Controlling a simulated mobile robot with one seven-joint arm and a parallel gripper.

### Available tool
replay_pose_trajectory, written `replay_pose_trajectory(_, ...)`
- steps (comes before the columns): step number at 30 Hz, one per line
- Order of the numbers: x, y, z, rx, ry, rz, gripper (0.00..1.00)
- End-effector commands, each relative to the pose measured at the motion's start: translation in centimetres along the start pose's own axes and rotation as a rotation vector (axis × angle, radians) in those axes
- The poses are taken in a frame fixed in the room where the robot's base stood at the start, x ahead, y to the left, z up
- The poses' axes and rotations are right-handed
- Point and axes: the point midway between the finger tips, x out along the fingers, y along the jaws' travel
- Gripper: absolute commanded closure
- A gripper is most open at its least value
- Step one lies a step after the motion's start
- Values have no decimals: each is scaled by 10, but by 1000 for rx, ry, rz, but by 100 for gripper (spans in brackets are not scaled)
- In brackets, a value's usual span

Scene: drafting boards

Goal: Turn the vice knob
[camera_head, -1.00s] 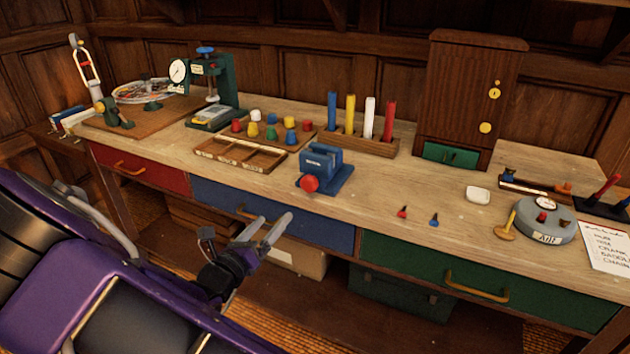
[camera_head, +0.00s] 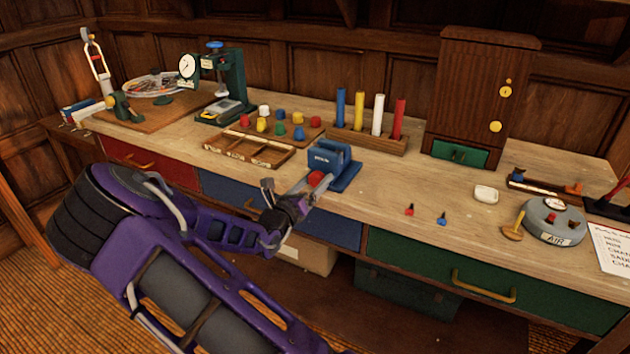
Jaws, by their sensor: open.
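The blue vice (camera_head: 343,168) stands near the front edge of the wooden bench, in the middle of the view. Its red knob (camera_head: 316,178) faces the front edge. My gripper (camera_head: 314,183) is open at the knob, with its fingers pointing up and right towards the vice. The fingers partly cover the knob. I cannot tell whether they touch it.
A wooden divided tray (camera_head: 248,149) lies left of the vice, and a rack with coloured rods (camera_head: 366,141) stands behind it. Small red (camera_head: 409,210) and blue (camera_head: 441,219) pieces lie to the right. The bench front has drawers with handles, below my gripper.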

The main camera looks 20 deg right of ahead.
Motion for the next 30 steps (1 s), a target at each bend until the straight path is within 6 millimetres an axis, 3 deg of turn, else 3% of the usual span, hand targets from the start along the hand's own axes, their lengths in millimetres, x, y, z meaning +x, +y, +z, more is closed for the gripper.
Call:
replay_pose_trajectory(4, 11, 0, 0, -2, 0, 0, 12)
replay_pose_trajectory(13, 12, 0, 0, -1, 0, 1, 12)
replay_pose_trajectory(27, 12, 0, 0, -1, 0, 1, 97)
replay_pose_trajectory(30, 12, 0, 0, -2, 0, 1, 98)
